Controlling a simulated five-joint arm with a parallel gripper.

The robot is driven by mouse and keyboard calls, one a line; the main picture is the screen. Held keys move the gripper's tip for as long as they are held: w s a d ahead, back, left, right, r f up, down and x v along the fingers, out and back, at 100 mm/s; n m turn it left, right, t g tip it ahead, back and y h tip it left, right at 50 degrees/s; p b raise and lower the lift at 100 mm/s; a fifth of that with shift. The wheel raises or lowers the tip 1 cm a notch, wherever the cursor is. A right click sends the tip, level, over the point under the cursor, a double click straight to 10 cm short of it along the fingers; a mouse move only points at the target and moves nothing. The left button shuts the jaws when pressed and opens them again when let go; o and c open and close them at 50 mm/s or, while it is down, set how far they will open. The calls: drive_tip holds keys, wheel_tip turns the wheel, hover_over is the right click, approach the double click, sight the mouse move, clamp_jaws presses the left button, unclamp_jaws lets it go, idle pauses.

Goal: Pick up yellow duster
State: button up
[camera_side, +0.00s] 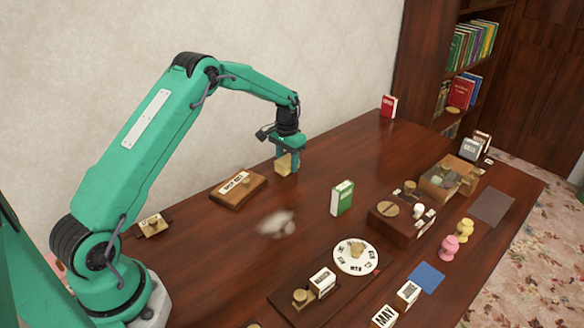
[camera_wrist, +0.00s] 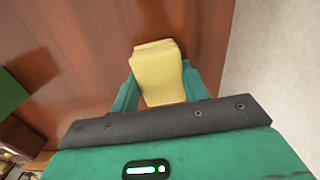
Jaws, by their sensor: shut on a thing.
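The yellow duster (camera_wrist: 157,72) is a pale yellow block-like thing. In the wrist view it sits between the two green fingers of my gripper (camera_wrist: 160,92). In the side view my gripper (camera_side: 287,162) points down near the back of the table, and the duster (camera_side: 283,165) shows between its fingers. My gripper is shut on it. I cannot tell clearly whether the duster touches the table or is just above it.
A wooden board with a label (camera_side: 238,188) lies left of my gripper. A green book (camera_side: 342,198) stands to the right. A blurred pale thing (camera_side: 277,224) is nearer the camera. A white round plate (camera_side: 356,268) and a wooden box (camera_side: 392,228) stand further right.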

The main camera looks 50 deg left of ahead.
sight(287, 160)
drive_tip(key=shift+r, duration=0.45)
wheel_tip(287, 160, up, 3)
drive_tip(key=shift+r, duration=0.15)
drive_tip(key=s+d+r, duration=0.3)
drive_tip(key=d+r, duration=0.3)
drive_tip(key=d, duration=0.5)
drive_tip(key=shift+d+r, duration=0.15)
drive_tip(key=shift+r, duration=0.25)
drive_tip(key=shift+o, duration=0.4)
drive_tip(key=shift+s, duration=0.1)
drive_tip(key=s+d+f, duration=0.1)
drive_tip(key=s+d, duration=0.1)
drive_tip(key=s, duration=0.7)
drive_tip(key=s+d+f, duration=0.2)
drive_tip(key=s+d, duration=0.1)
drive_tip(key=s, duration=0.7)
drive_tip(key=shift+d, duration=0.25)
drive_tip(key=shift+s+f, duration=0.1)
drive_tip(key=shift+f, duration=0.1)
